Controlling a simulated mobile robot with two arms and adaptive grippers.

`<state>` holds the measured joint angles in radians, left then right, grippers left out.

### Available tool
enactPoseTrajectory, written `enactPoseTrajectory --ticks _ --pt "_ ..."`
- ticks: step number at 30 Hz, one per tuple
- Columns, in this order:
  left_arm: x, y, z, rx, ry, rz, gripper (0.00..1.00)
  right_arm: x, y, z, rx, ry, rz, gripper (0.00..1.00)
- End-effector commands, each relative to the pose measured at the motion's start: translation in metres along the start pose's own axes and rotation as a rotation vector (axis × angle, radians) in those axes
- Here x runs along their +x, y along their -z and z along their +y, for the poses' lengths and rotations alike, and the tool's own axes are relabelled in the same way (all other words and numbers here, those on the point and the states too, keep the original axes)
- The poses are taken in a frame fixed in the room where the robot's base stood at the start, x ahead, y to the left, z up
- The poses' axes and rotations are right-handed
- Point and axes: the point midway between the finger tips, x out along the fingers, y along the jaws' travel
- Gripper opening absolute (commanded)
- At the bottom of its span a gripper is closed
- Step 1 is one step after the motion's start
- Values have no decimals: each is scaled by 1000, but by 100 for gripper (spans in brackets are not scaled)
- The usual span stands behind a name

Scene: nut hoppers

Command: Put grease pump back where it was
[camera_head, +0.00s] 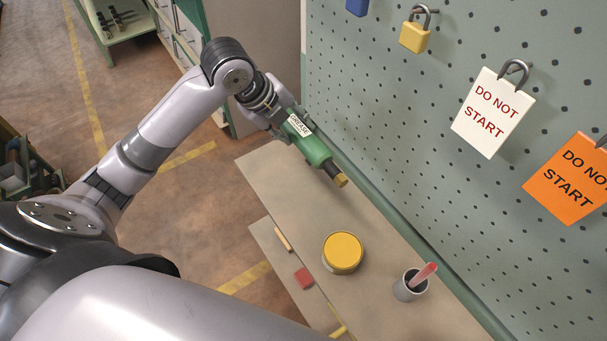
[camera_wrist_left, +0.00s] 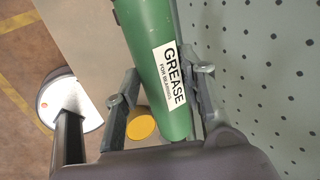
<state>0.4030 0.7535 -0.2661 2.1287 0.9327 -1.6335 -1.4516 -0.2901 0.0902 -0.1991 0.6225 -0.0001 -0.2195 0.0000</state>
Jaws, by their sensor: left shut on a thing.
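The grease pump (camera_head: 316,152) is a green cylinder with a white "GREASE" label and a dark neck with a brass-coloured end. My left gripper (camera_head: 290,127) is shut around its body near the far end of the narrow shelf (camera_head: 285,195). The pump is tilted in the head view, its brass end pointing down and right. It seems held above the shelf; the exact gap is unclear. In the left wrist view the pump (camera_wrist_left: 160,55) runs between the two fingers (camera_wrist_left: 165,90). My right gripper is not in view.
A yellow-lidded tin (camera_head: 343,252) and a grey cup (camera_head: 410,286) with a red-handled item stand on the shelf. The pegboard (camera_head: 400,120) rises beside it, holding a yellow padlock (camera_head: 415,36), a white sign (camera_head: 490,112) and an orange sign (camera_head: 570,178). The shelf's far end looks clear.

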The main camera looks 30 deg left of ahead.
Motion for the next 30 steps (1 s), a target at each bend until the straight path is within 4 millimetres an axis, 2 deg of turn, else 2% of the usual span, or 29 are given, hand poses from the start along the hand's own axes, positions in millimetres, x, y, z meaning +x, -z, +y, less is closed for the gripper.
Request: enactPoseTrajectory --ticks 3,6,11,15,20,30 --pt "26 2 16 -6 -6 6 0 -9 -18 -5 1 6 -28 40" --pt "48 2 28 -5 -4 5 0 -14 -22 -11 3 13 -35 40" --pt "84 2 47 -5 -2 5 0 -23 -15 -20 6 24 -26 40" --pt "109 1 61 -3 -1 2 0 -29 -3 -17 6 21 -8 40" --pt "125 0 69 0 3 0 0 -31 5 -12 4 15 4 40" --pt "158 0 87 -1 3 0 0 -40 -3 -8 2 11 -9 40"
